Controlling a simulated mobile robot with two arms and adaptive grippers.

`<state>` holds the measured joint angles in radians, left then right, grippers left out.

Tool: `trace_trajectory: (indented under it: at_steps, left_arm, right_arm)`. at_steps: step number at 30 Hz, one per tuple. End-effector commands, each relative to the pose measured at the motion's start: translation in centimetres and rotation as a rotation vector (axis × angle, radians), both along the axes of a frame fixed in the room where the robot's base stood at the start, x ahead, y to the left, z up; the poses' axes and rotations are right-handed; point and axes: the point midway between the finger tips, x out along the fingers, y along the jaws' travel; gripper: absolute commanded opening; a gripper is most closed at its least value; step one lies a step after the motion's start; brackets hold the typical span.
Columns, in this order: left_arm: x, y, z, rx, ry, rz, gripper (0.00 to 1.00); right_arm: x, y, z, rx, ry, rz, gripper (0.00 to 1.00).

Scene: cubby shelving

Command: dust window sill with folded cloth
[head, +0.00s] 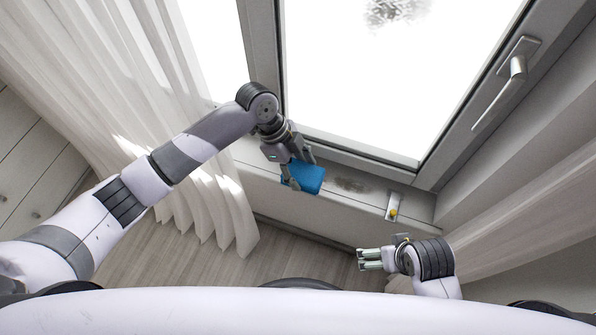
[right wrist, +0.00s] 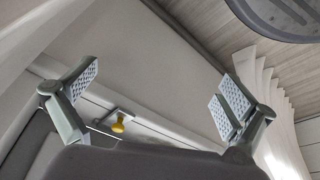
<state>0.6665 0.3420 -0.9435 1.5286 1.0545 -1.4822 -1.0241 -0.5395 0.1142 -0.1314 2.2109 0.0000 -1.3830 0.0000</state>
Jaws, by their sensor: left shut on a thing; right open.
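A blue folded cloth (head: 307,177) is on the white window sill (head: 248,153) in the head view. My left gripper (head: 298,178) is shut on the cloth, its fingers partly covering it. The cloth seems to touch the sill, though its underside is hidden. A dark dusty patch (head: 350,185) lies on the sill just right of the cloth. My right gripper (head: 364,259) is open and empty, in front of and below the sill. Its spread fingers (right wrist: 160,100) show in the right wrist view with nothing between them.
A small plate with a yellow knob (head: 393,212) sits at the sill's right end; the yellow knob (right wrist: 118,123) also shows in the right wrist view. The window frame (head: 350,157) with its handle (head: 514,70) rises behind. Sheer curtains (head: 110,90) hang at left.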

Motion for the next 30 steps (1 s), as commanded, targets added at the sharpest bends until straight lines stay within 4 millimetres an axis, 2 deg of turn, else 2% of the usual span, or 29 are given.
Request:
trace_trajectory:
  at_steps: [17,24,30]
  left_arm:
    - [1.5,-0.5,-1.0,0.001,0.000,0.000,0.32]
    - [1.5,-0.5,-3.0,-0.001,0.001,0.000,0.32]
    - [1.5,-0.6,-3.8,-0.001,0.001,0.000,0.32]
  right_arm:
    - [-1.5,-0.3,5.5,0.001,-0.033,-0.004,1.00]
    - [-1.5,-0.3,5.0,0.001,-0.031,-0.005,1.00]
    - [-1.5,-0.3,4.8,0.001,-0.031,-0.005,1.00]
